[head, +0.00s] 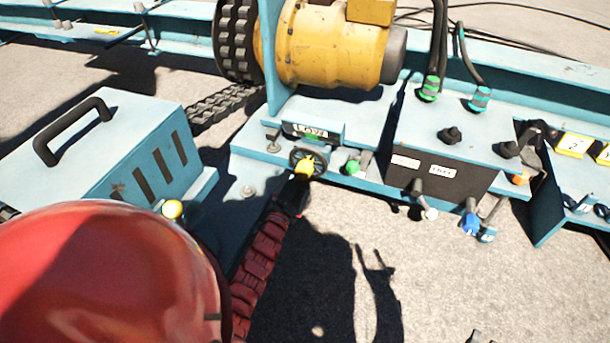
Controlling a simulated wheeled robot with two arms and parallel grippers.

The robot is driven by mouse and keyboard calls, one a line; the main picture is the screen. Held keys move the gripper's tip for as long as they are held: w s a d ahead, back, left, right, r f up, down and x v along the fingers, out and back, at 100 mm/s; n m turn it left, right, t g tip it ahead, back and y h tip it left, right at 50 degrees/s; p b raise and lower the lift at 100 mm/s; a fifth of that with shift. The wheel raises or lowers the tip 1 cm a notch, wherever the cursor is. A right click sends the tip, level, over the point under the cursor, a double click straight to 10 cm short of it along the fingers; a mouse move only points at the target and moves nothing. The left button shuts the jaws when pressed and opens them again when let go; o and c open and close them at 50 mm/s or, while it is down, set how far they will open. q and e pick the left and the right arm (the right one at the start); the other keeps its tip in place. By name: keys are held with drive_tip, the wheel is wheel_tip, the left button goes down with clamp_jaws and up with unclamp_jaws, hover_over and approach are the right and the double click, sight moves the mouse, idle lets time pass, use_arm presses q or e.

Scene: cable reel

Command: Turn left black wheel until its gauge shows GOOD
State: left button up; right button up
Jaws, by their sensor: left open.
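The left black wheel (295,154) is a dark ring on the front of the teal frame, with yellow at its centre. Its gauge (311,132) is a small white window in a dark housing just above; the lettering is too small to read surely. My left gripper (303,176) comes up from below on a dark red ribbed arm and is open at the lower part of the wheel. It overlaps the wheel in the picture; whether it touches is unclear. My right gripper cannot be made out; small dark tips at the bottom edge are unclear.
A yellow motor (325,45) and black chain wheel stand behind. A green knob (352,167) is close right of the wheel. A dark control box (440,175) with knobs and levers is further right. A teal case (95,150) with a black handle stands left. Open ground lies in front.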

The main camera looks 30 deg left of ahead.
sight(302, 176)
use_arm(q)
drive_tip(key=b+x, duration=0.2)
drive_tip(key=x, duration=0.4)
drive_tip(key=shift+w+f, duration=0.1)
drive_tip(key=shift+w, duration=0.2)
drive_tip(key=shift+w+a, duration=0.25)
drive_tip(key=shift+w, duration=0.4)
drive_tip(key=shift+c, duration=0.4)
clamp_jaws()
